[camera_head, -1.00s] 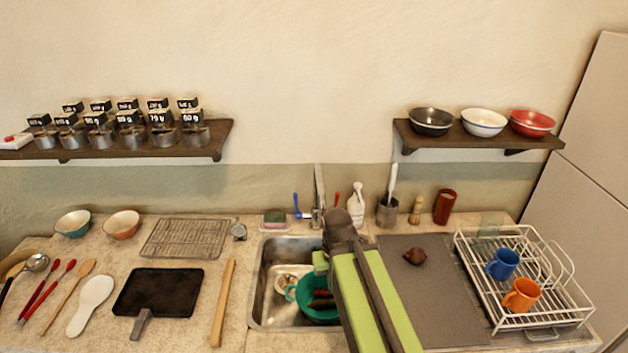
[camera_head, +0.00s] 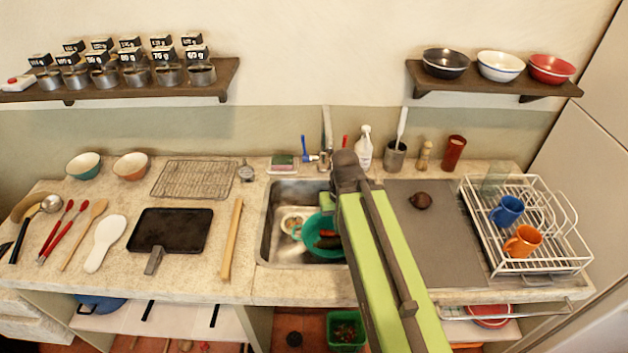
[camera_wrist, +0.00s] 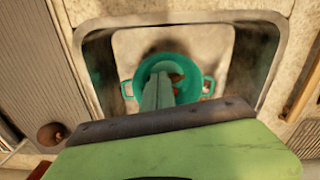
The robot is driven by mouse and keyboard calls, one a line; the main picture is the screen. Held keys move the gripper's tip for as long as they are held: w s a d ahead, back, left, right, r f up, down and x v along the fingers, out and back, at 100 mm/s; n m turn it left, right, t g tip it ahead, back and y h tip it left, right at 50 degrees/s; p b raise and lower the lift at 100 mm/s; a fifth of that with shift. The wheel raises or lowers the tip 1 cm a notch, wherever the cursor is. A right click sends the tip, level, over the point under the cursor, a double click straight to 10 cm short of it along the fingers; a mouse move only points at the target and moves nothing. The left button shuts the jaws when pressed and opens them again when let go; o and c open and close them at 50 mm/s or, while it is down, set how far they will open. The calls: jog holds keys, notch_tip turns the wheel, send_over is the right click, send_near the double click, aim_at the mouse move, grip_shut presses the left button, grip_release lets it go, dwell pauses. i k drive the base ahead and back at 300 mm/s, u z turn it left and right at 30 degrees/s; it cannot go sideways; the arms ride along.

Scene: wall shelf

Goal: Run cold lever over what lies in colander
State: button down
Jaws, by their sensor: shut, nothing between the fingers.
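The blue lever (camera_head: 306,148) stands left of the tap (camera_head: 326,145); the red lever (camera_head: 345,142) is on its right. The teal colander (camera_head: 311,242) sits in the steel sink (camera_head: 273,232), partly hidden by my arm. Brown and reddish items lie in it, too small to name surely. In the wrist view, the colander (camera_wrist: 208,88) shows below my gripper (camera_wrist: 160,82). The gripper's fingers are together and empty, over the colander and covering part of its inside. The levers do not show in the wrist view.
A pale round item (camera_head: 292,222) lies in the sink left of the colander. A grey mat (camera_head: 440,245) and a dish rack (camera_head: 480,232) lie to the right.

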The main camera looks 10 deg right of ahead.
aim_at(305, 158)
jog(key=z, duration=0.35)
jog(key=k, duration=0.1)
jog(key=u, duration=2.65)
jog(key=k, duration=1.1)
jog(key=z, duration=0.25)
jog(key=i, duration=0.8)
